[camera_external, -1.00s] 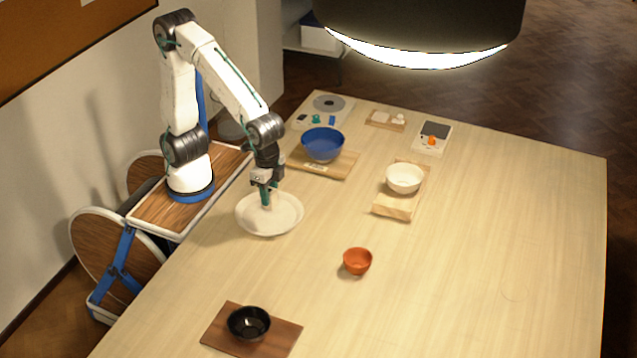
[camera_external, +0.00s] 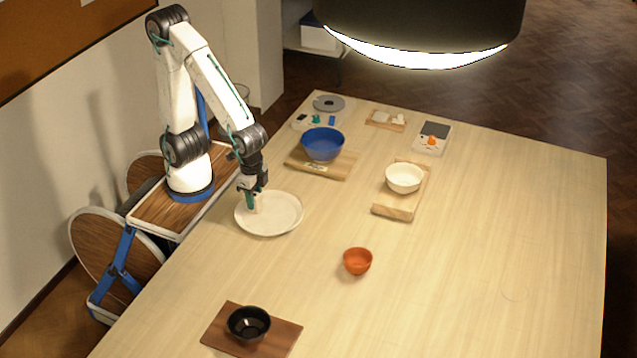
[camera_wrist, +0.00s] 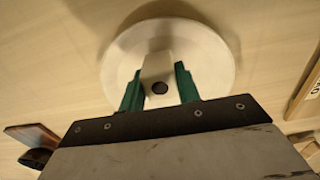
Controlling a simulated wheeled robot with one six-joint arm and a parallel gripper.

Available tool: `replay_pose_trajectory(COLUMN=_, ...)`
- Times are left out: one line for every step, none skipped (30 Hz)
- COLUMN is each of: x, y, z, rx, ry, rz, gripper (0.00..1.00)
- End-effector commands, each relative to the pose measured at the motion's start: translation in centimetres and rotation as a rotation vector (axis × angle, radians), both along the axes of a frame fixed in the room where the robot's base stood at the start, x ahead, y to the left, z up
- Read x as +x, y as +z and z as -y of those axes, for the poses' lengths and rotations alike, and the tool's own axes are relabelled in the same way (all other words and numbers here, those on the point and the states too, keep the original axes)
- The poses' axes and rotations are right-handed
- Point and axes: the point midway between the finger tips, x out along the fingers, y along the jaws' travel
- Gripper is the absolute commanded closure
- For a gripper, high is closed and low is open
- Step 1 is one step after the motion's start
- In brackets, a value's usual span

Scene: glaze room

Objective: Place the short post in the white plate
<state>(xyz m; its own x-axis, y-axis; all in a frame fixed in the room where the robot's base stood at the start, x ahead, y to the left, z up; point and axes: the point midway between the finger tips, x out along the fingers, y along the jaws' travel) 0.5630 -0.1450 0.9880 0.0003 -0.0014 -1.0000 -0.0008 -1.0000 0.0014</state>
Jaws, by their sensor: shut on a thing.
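The white plate (camera_external: 283,213) lies on the table near its left edge, and it also shows in the wrist view (camera_wrist: 212,62). My gripper (camera_external: 252,200) points down over the left part of the plate. Its green fingers (camera_wrist: 158,88) are shut on the short post (camera_wrist: 157,68), a pale block with a dark round hole in its near end. In the external view the post (camera_external: 256,205) shows as a small pale piece below the fingers. I cannot tell whether its lower end touches the plate.
A blue bowl (camera_external: 322,144) on a wooden board stands behind the plate. A white bowl (camera_external: 404,178) on a board is to the right. An orange bowl (camera_external: 357,261) and a black bowl (camera_external: 249,323) stand nearer the front. The table's right side is clear.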

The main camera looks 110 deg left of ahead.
Motion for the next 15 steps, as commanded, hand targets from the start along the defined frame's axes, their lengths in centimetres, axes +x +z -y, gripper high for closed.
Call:
replay_pose_trajectory(x=-0.01, y=-0.18, z=0.0, rx=0.0, ry=0.0, rz=0.0, gripper=0.92)
replay_pose_trajectory(x=0.0, y=-0.2, z=0.0, rx=0.0, ry=0.0, rz=0.0, gripper=0.92)
replay_pose_trajectory(x=0.01, y=-0.18, z=0.01, rx=0.0, ry=0.0, rz=0.001, gripper=0.92)
replay_pose_trajectory(x=0.02, y=-0.17, z=0.01, rx=0.0, ry=0.0, rz=0.001, gripper=0.92)
replay_pose_trajectory(x=0.02, y=-0.16, z=0.01, rx=0.0, ry=0.0, rz=0.001, gripper=0.92)
replay_pose_trajectory(x=0.02, y=-0.15, z=0.01, rx=0.0, ry=0.0, rz=0.001, gripper=0.92)
replay_pose_trajectory(x=0.02, y=-0.15, z=0.01, rx=0.0, ry=0.0, rz=0.001, gripper=0.92)
replay_pose_trajectory(x=0.02, y=-0.17, z=0.01, rx=0.0, ry=0.0, rz=0.001, gripper=0.92)
replay_pose_trajectory(x=0.02, y=-0.24, z=0.01, rx=0.0, ry=0.0, rz=0.001, gripper=0.92)
replay_pose_trajectory(x=0.02, y=-0.33, z=0.01, rx=0.0, ry=0.0, rz=0.001, gripper=0.92)
replay_pose_trajectory(x=0.02, y=-0.42, z=0.01, rx=0.0, ry=0.0, rz=0.001, gripper=0.92)
replay_pose_trajectory(x=0.02, y=-0.49, z=0.01, rx=0.0, ry=0.0, rz=0.001, gripper=0.65)
replay_pose_trajectory(x=0.03, y=-0.46, z=0.01, rx=-0.001, ry=0.0, rz=0.002, gripper=0.56)
replay_pose_trajectory(x=0.03, y=-0.45, z=0.01, rx=-0.001, ry=0.0, rz=0.002, gripper=0.48)
replay_pose_trajectory(x=0.03, y=-0.45, z=0.01, rx=-0.001, ry=0.0, rz=0.002, gripper=0.46)
